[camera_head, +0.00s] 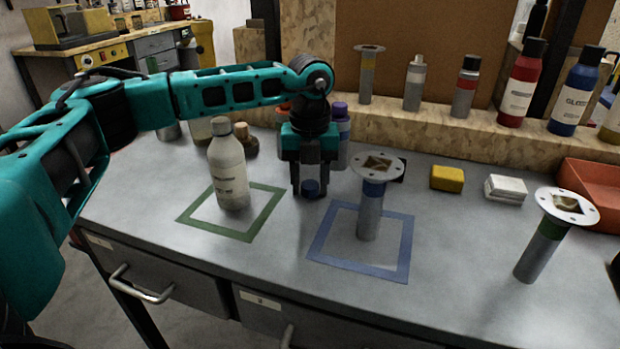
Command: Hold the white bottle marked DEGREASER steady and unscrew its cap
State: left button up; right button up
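The white bottle (229,178) stands upright inside a green square outline on the grey bench; its label is too small to read. A pale grey cap (221,126) is on its top. My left gripper (310,188) points down to the right of the bottle, clear of it, low over the bench between the green and blue outlines. Its fingers are apart, with a small dark blue round thing (311,187) between or just behind the tips. I cannot tell whether they grip it. My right gripper is out of view.
A flanged post (369,212) stands in the blue outline (330,262), another (537,250) at the right. Bottles, including a purple-capped one (340,130), stand behind my gripper. A yellow block (447,178), a white block (505,189) and a red bin (590,180) lie right. The front bench is clear.

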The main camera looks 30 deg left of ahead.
aim_at(310, 184)
pick_arm(q)
jog(key=shift+o, duration=1.3)
jog(key=shift+r, duration=0.15)
notch_tip(310, 184, up, 12)
jog(key=p, duration=0.2)
